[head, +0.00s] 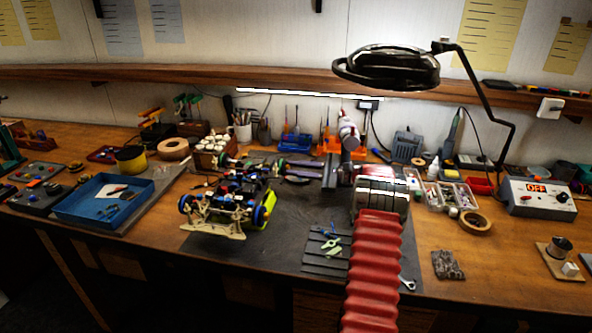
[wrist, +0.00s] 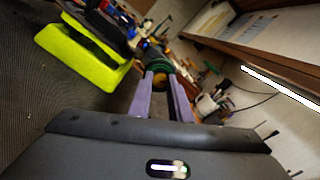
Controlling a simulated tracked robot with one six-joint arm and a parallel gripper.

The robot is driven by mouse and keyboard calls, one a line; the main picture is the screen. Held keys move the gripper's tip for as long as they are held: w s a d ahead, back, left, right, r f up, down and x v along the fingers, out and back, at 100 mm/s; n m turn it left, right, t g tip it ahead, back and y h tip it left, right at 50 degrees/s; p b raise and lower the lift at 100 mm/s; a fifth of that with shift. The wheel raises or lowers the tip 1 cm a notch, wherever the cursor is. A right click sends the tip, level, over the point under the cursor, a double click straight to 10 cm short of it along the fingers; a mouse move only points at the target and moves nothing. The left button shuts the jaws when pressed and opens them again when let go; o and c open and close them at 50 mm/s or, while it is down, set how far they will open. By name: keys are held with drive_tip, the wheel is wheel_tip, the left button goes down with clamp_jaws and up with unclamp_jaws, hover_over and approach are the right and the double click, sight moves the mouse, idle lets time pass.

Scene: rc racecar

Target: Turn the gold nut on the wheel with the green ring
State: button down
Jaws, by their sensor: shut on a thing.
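The racecar (head: 225,200) stands on the dark mat left of my arm, with blue wheels and a yellow-green body panel, which also shows in the wrist view (wrist: 85,52). In the wrist view the wheel with the green ring (wrist: 158,66) is straight ahead, right at the fingertips. My gripper (wrist: 159,78) has its two purple fingers closed in on the middle of this wheel. In the head view my gripper (head: 283,174) reaches left to the car's far right side. The gold nut is hidden between the fingertips, which are shut on it.
A blue tray (head: 85,215) lies left of the car. Part boxes (head: 450,190) and a tape roll (head: 475,223) are at the right. A lamp (head: 388,68) hangs above my arm.

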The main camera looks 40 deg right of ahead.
drive_tip(key=n, duration=0.5)
drive_tip(key=shift+f+n, duration=0.1)
drive_tip(key=shift+n, duration=0.2)
drive_tip(key=n, duration=0.5)
drive_tip(key=shift+s+a+f+n, duration=0.1)
drive_tip(key=shift+f+n, duration=0.05)
drive_tip(key=shift+n, duration=0.25)
drive_tip(key=c, duration=1.6)
unclamp_jaws()
drive_tip(key=v, duration=1.3)
drive_tip(key=shift+s+d, duration=0.25)
drive_tip(key=shift+s, duration=0.1)
